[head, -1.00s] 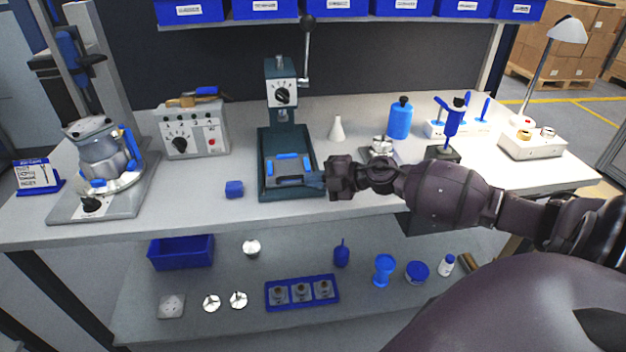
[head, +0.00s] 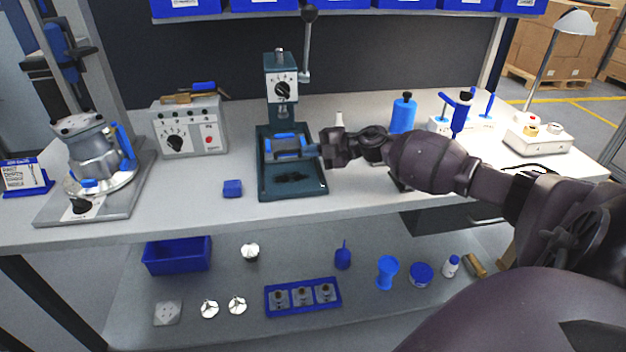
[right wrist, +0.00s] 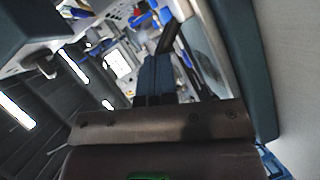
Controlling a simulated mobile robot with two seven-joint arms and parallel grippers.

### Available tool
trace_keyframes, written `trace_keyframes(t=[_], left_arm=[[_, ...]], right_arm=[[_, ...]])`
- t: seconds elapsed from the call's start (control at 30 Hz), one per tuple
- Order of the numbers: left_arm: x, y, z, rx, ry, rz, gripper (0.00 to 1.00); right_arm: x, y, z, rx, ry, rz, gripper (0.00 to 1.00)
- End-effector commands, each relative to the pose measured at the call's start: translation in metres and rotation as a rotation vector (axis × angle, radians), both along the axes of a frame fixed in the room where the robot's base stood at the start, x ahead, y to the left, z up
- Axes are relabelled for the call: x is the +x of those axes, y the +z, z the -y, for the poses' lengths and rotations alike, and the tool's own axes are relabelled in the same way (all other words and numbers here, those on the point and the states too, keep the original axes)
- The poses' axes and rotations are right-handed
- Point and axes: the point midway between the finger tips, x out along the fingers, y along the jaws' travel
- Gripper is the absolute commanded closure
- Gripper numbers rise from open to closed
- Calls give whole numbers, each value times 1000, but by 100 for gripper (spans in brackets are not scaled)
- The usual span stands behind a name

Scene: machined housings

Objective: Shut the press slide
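The dark green press (head: 281,85) stands on the bench, with its lever up at the top right. Its grey slide (head: 287,145) with blue parts sits toward the back of the press base (head: 293,190), below the ram. The front of the base is bare, with dark marks on it. My right gripper (head: 312,150) reaches in from the right, with its fingertips at the slide's right front edge. Contact is hard to tell. In the right wrist view its dark blue fingers (right wrist: 155,78) lie together with nothing visible between them. My left gripper is not in view.
A blue block (head: 232,188) lies left of the press. A grey control box (head: 190,128) stands behind it. A white bottle, blue bottle (head: 403,115) and lamp (head: 572,27) are to the right. The bench front left of the press is mostly clear.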

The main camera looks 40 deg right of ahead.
Motion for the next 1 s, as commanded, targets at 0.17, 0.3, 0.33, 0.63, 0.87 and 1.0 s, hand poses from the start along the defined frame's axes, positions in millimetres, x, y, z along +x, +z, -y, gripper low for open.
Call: trace_keyframes(t=[0.17,0.3,0.33,0.63,0.87,1.0], left_arm=[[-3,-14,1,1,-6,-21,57],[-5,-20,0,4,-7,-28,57],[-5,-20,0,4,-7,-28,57],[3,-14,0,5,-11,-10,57],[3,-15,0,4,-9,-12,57],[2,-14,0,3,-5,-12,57]], right_arm=[[25,-8,14,-1,2,-7,100],[36,-6,21,1,2,-7,100],[38,-6,22,1,2,-7,100],[43,-1,25,0,2,-2,100],[43,0,25,1,2,0,100],[42,3,26,0,2,2,100]])
